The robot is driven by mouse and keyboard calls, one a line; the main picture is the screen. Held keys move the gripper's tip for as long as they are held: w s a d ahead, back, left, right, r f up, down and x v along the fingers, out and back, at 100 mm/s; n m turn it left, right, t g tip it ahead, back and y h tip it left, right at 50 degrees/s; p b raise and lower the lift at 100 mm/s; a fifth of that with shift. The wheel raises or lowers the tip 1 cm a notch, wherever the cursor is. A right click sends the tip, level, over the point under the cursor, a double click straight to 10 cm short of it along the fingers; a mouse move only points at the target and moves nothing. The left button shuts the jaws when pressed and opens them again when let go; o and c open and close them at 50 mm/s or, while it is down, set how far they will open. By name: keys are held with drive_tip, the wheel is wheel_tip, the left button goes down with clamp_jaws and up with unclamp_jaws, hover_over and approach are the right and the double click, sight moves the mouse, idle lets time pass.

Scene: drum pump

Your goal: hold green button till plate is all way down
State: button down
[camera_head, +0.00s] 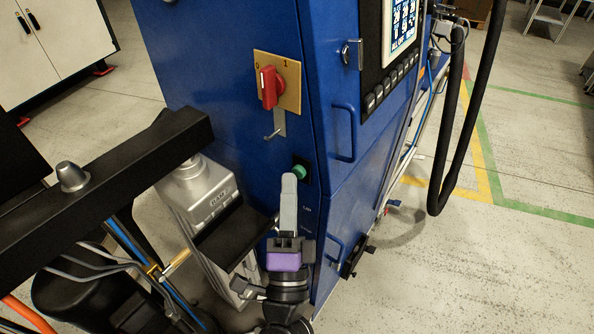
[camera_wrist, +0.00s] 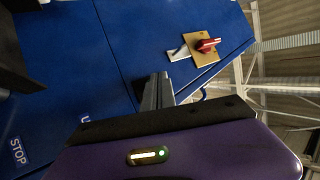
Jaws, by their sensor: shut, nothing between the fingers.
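The green button (camera_head: 299,171) sits on the blue cabinet's narrow front, below the red switch. My gripper (camera_head: 289,180) is shut and empty, its grey fingers pointing up toward the cabinet. Its fingertips appear right beside the button's lower left edge, with part of the button still showing. I cannot tell whether they touch it. In the wrist view the shut fingers (camera_wrist: 158,90) point at the blue panel, and the green button is hidden. I cannot make out the plate for certain in either view.
A red rotary switch (camera_head: 268,87) on a yellow backing is above the button. A black beam (camera_head: 105,170) and silver cylinder (camera_head: 205,190) stand left. A STOP label (camera_wrist: 18,151) shows on the panel.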

drive_tip(key=shift+s+a, duration=0.3)
drive_tip(key=shift+s, duration=0.1)
drive_tip(key=shift+s+a+p, duration=0.3)
drive_tip(key=shift+s+a, duration=0.5)
drive_tip(key=shift+s, duration=0.2)
drive_tip(key=shift+s+a+p, duration=0.3)
drive_tip(key=shift+s+a, duration=0.5)
drive_tip(key=shift+s, duration=0.15)
